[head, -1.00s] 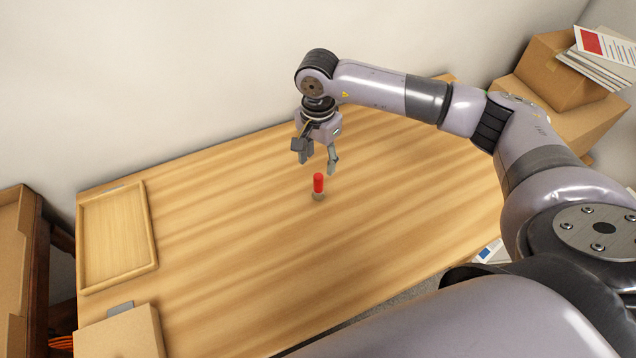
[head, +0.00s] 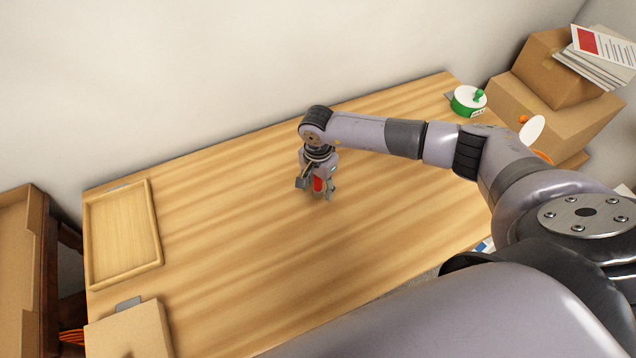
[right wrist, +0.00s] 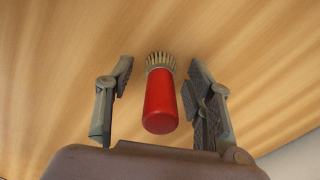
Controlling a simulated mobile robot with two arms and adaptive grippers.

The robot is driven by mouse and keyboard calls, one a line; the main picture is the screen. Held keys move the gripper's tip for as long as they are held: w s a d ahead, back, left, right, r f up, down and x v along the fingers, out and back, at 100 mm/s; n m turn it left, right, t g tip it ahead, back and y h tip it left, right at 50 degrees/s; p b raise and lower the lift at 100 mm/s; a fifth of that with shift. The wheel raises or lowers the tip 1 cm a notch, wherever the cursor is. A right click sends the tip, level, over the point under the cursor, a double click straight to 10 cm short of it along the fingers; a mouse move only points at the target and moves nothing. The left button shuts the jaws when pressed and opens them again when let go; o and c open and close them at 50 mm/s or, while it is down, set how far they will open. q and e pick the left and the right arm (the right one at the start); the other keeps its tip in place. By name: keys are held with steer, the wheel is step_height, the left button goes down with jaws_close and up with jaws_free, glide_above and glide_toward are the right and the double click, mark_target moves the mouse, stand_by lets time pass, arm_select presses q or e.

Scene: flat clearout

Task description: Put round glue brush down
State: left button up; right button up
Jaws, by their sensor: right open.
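The round glue brush has a red handle and a ring of pale bristles. In the head view the brush (head: 318,184) stands on the wooden table (head: 240,240), partly hidden by my right gripper (head: 316,190). In the right wrist view the brush (right wrist: 161,98) is between the two fingers of my right gripper (right wrist: 160,100), bristles toward the table. There is a visible gap on each side of it. My right gripper is open around the brush. My left gripper is not in view.
A shallow wooden tray (head: 154,222) lies at the table's left end, with a cardboard box (head: 130,332) in front of it. A green and white round container (head: 468,101) is at the far right corner. Cardboard boxes (head: 560,70) with papers stand beyond it. The middle of the table is clear.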

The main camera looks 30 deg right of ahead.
steer(key=shift+c, duration=0.5)
jaws_close()
steer(key=shift+r, duration=0.1)
